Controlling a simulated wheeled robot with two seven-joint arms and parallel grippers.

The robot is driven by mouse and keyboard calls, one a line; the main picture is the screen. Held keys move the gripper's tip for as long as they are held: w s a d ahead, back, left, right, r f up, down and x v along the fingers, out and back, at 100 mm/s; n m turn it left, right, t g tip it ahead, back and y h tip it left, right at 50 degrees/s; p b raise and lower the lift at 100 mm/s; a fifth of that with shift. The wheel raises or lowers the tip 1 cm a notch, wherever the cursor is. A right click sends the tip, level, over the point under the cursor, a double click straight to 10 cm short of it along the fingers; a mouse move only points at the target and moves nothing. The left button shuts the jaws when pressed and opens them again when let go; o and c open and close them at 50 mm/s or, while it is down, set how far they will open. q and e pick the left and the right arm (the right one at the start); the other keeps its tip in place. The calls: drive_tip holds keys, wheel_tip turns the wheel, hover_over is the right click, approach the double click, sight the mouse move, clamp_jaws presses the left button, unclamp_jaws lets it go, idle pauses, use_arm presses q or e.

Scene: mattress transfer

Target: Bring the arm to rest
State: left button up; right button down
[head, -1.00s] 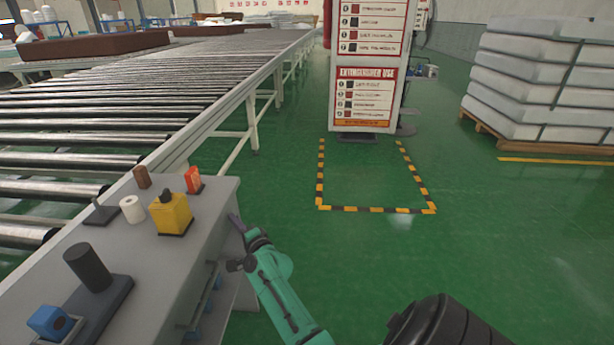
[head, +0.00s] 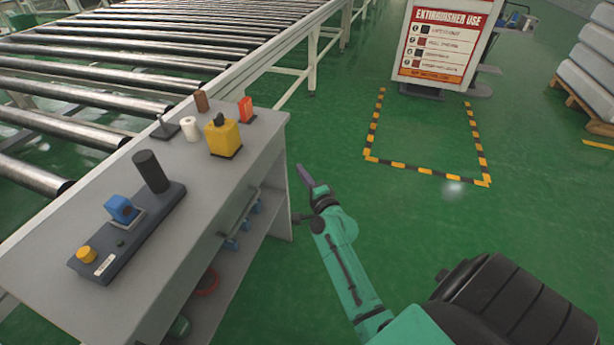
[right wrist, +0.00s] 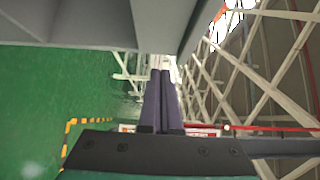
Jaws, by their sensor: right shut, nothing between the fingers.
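My right gripper (head: 305,176) is beside the right side of the grey workbench (head: 268,122), at the end of my green arm, over the green floor. In the right wrist view its two dark fingers (right wrist: 163,72) lie together, shut with nothing between them. It appears apart from the bench in the head view. The bench edge (right wrist: 100,42) crosses the top of the right wrist view. My left gripper is not in view.
On the bench stand a yellow box (head: 222,138), a red block (head: 246,109), a white roll (head: 190,128) and a dark base (head: 130,235) with a black cylinder. A roller conveyor (head: 120,85) runs behind. Open floor (head: 400,215) lies right, before an extinguisher sign (head: 440,45).

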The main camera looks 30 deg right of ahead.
drive_tip(key=s+a+f+n+g+y, duration=0.1)
drive_tip(key=s+a+f+n+g, duration=0.3)
drive_tip(key=f, duration=0.6)
drive_tip(key=s+a+f+n+g+y, duration=0.1)
drive_tip(key=s+f+n, duration=0.2)
drive_tip(key=s+f, duration=0.5)
drive_tip(key=s+a+f+n+g+y, duration=0.1)
drive_tip(key=s+a+f+n+g, duration=0.25)
drive_tip(key=f, duration=0.85)
drive_tip(key=s+f+n+g, duration=0.3)
drive_tip(key=s+f+n, duration=0.2)
drive_tip(key=s+f, duration=0.45)
drive_tip(key=s+d+f+n+g, duration=0.1)
drive_tip(key=s+f+n+g, duration=0.15)
drive_tip(key=s, duration=0.75)
drive_tip(key=s+d+f+n+g, duration=0.1)
drive_tip(key=s+f+n+g, duration=0.2)
drive_tip(key=s, duration=0.6)
wheel_tip(320, 180, up, 14)
drive_tip(key=n+p, duration=0.1)
drive_tip(key=p, duration=1.2)
